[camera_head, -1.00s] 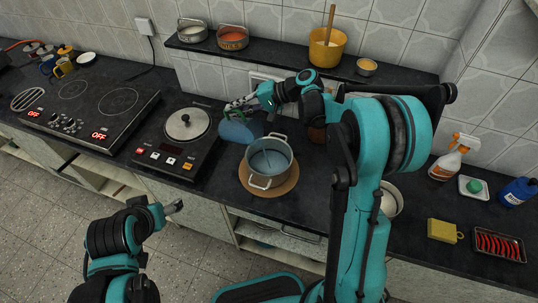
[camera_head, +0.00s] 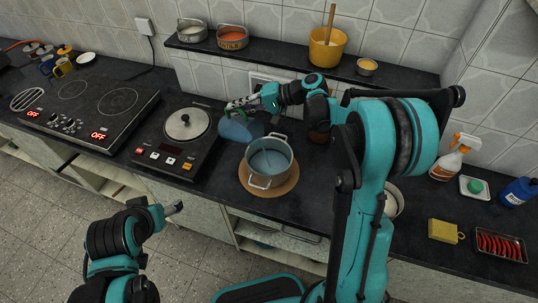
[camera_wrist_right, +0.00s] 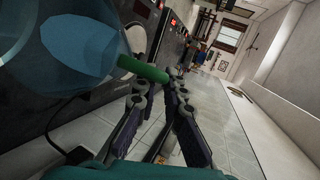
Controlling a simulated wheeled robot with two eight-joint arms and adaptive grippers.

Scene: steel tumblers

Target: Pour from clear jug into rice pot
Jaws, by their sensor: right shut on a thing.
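The clear bluish jug (camera_head: 238,129) is held tilted in the air, left of and behind the open grey pot (camera_head: 285,151). My right gripper (camera_head: 236,106) is shut on its green handle (camera_wrist_right: 143,69). In the right wrist view the clear jug (camera_wrist_right: 75,40) fills the upper left, with a pale blue patch inside. The pot has two side handles and stands upright on a round brown board (camera_head: 286,185). Its inside looks blue-grey; I see no stream entering it. My left gripper (camera_head: 174,208) hangs over the floor in front of the counter, its jaws too small to judge.
A shelf (camera_head: 280,62) with a yellow pot (camera_head: 327,48) runs behind.

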